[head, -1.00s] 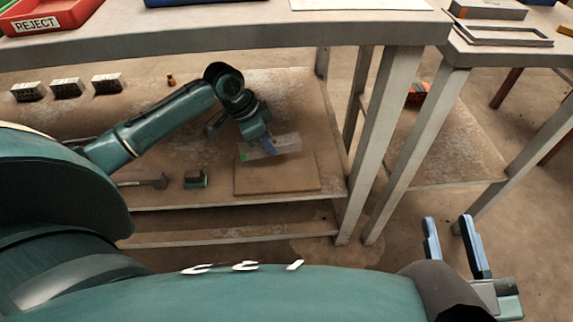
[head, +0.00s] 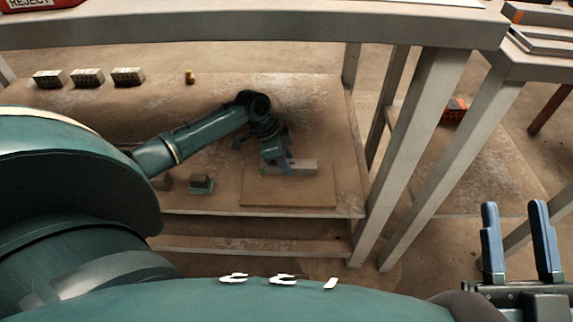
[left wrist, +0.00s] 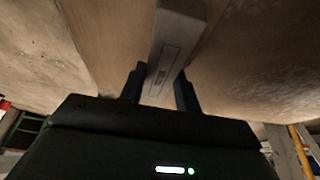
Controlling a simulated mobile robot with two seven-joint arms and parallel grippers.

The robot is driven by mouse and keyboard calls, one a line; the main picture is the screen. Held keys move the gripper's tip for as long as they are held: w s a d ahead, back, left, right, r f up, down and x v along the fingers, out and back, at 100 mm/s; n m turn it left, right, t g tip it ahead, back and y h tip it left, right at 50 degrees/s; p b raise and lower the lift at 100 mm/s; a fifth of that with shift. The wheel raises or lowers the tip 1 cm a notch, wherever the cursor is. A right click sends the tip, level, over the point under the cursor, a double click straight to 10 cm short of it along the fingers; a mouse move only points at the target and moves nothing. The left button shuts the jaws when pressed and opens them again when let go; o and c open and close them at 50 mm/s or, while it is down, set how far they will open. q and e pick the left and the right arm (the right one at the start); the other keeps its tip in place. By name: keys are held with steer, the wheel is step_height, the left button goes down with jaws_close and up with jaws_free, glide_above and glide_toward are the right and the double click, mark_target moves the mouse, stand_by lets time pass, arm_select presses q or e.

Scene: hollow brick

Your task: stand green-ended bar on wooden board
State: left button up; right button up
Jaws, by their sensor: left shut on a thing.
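The grey bar (head: 304,167) with a green end (head: 264,171) lies roughly level across my left gripper (head: 284,168), which is shut on it. The wooden board (head: 290,199) is on the lower shelf, directly below the bar. I cannot tell whether the bar touches the board. In the left wrist view the bar (left wrist: 176,42) runs between the two fingers of my left gripper (left wrist: 160,88), with the pale board (left wrist: 115,40) behind it; the green end is hidden there. My right gripper (head: 518,235) is open and empty, well away at lower right.
The tabletop (head: 240,30) hangs over the shelf and its legs (head: 425,140) stand to the right. Several hollow bricks (head: 88,77) and a small yellow piece (head: 190,76) sit at the back. A dark and green block (head: 201,184) stands left of the board.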

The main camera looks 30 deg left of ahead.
arm_select(q)
steer(key=shift+f, duration=0.1)
steer(key=o, duration=1.2)
steer(key=shift+f, duration=0.1)
steer(key=shift+c, duration=0.2)
